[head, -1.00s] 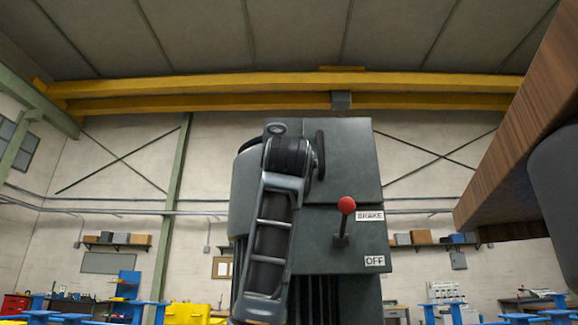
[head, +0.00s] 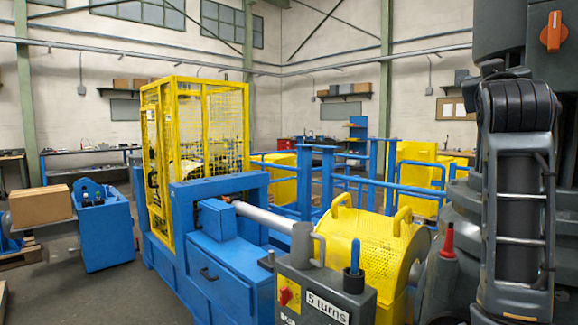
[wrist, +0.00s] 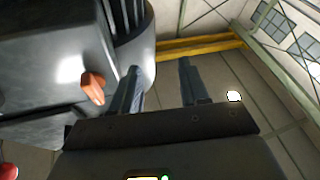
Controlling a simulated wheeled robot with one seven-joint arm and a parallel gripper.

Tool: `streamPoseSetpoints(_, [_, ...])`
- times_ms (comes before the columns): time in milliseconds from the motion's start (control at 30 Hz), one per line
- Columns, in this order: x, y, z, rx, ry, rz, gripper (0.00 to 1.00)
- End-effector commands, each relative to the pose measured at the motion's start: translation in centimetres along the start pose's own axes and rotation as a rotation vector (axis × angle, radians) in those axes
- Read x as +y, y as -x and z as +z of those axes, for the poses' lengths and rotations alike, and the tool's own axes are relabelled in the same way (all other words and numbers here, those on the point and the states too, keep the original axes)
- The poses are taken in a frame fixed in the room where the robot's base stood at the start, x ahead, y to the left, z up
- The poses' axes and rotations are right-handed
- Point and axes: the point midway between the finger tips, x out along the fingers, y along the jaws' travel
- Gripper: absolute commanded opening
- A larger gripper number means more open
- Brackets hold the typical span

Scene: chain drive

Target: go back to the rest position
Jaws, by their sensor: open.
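My gripper (wrist: 160,68) shows in the wrist view. Its two dark fingers are apart, with nothing between them. Left of the fingers, close by, is a dark grey machine housing (wrist: 45,60) with an orange knob (wrist: 93,88). In the head view my arm (head: 518,200) stands upright at the right, in front of the grey machine (head: 455,190). The orange knob (head: 553,32) shows at the top right there. My gripper is outside the head view.
A grey control box (head: 325,295) labelled "5 turns" and a yellow perforated guard (head: 370,250) stand at the front. A blue machine frame (head: 215,265) and a yellow mesh cage (head: 220,130) are behind. A cardboard box (head: 40,205) is at left. Grey floor is open at lower left.

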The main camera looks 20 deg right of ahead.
Motion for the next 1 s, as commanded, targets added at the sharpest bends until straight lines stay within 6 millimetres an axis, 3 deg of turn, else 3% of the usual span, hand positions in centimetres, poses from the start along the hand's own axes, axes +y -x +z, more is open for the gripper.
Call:
streamPoseSetpoints(33, [-1.8,1.0,2.5,-0.012,0.009,-0.035,0.45])
streamPoseSetpoints(200, [-6.6,5.0,9.0,-0.026,0.024,-0.142,0.45])
streamPoseSetpoints(500, [-12.8,14.8,19.2,-0.060,0.021,-0.332,0.45])
streamPoseSetpoints(733, [-15.1,23.8,25.3,-0.095,0.000,-0.471,0.45])
streamPoseSetpoints(1000, [-15.1,35.0,30.5,-0.151,-0.040,-0.622,0.45])
